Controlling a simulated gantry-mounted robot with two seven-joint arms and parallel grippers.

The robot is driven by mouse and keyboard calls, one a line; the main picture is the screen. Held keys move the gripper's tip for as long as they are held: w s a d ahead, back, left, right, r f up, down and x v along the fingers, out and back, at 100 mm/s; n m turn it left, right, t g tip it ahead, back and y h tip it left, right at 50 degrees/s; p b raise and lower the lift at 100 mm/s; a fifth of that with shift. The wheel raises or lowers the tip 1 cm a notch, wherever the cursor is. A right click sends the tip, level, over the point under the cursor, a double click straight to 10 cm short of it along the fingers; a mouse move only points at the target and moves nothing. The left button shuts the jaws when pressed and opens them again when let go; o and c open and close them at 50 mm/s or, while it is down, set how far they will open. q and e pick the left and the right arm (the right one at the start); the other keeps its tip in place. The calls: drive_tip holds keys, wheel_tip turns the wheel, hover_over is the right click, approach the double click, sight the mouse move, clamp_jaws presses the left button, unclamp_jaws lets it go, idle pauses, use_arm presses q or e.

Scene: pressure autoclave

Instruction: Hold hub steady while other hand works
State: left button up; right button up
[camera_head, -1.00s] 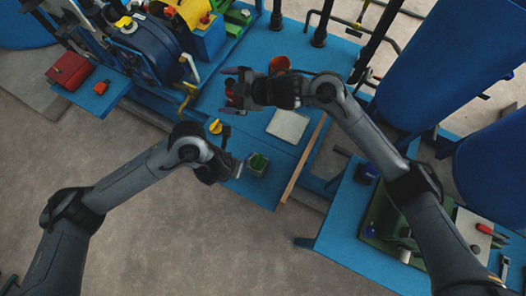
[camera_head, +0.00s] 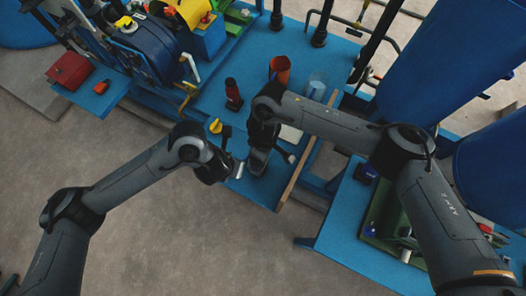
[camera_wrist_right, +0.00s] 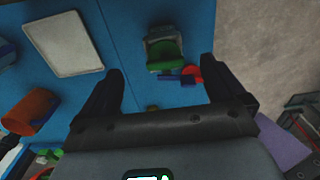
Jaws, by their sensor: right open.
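I cannot tell for certain which part is the hub. A green piece in a grey holder (camera_wrist_right: 163,48) lies ahead of my right gripper in the right wrist view, with small red and blue pieces beside it. My right gripper (camera_wrist_right: 165,88) is open, and nothing shows held between its fingers. In the head view my right gripper (camera_head: 270,163) hangs over the near end of the blue bench and hides the green piece. My left gripper (camera_head: 234,170) is just left of it at the bench edge; its jaws are too small to read.
On the blue bench (camera_head: 255,60) stand a dark red-and-black bottle (camera_head: 233,95), an orange cup (camera_head: 279,69) and a clear cup (camera_head: 316,89). A pale plate (camera_head: 291,134) is partly hidden by my right arm. Large blue tanks (camera_head: 440,70) stand at right.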

sight(263, 166)
drive_tip(key=shift+s+a+f, duration=0.1)
drive_tip(key=shift+s+f, duration=0.15)
drive_tip(key=shift+f, duration=0.4)
wheel_tip(263, 166, down, 10)
drive_tip(key=shift+r, duration=0.1)
drive_tip(key=shift+c, duration=0.5)
